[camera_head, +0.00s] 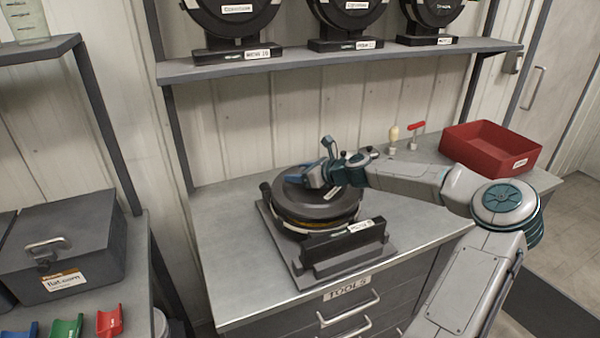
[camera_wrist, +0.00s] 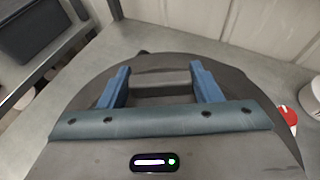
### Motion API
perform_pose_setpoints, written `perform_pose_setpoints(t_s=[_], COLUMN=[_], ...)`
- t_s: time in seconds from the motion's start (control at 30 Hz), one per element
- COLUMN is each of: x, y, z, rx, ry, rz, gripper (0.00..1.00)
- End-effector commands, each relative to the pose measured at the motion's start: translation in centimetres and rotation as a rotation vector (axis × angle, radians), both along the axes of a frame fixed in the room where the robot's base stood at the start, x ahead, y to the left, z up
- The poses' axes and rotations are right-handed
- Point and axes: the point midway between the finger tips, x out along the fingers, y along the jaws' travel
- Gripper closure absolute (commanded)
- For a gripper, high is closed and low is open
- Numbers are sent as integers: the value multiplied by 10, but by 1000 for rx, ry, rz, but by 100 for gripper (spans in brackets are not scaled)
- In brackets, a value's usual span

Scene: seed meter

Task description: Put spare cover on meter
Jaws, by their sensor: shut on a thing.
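The round dark cover (camera_head: 310,205) lies on top of the seed meter (camera_head: 312,226), which sits on a dark stand on the metal workbench. In the wrist view the cover (camera_wrist: 165,69) fills most of the picture. My gripper (camera_head: 317,178) is over the cover's middle. Its two blue fingers (camera_wrist: 161,88) are shut on the cover's raised grip bar (camera_wrist: 160,88), one at each end. The cover looks roughly level on the meter. I cannot tell whether it is fully seated. My gripper and arm hide part of its far side.
A red bin (camera_head: 490,147) stands at the bench's back right, near a red-handled tool (camera_head: 416,130) and a cream-handled tool (camera_head: 393,137). A shelf (camera_head: 330,62) above holds several round meters. A grey toolbox (camera_head: 62,250) stands at left. The bench's left end is clear.

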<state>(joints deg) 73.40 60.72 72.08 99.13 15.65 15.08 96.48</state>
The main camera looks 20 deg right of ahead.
Motion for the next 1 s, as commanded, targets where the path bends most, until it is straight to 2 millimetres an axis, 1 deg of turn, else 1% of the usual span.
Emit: perform_pose_setpoints(t_s=[0.47, 0.8, 1.0], x=[0, 0, 0], y=[0, 0, 0], z=[-1, -8, -9], rx=[0, 0, 0], ry=[0, 0, 0], rz=[0, 0, 0], gripper=[64, 64, 64])
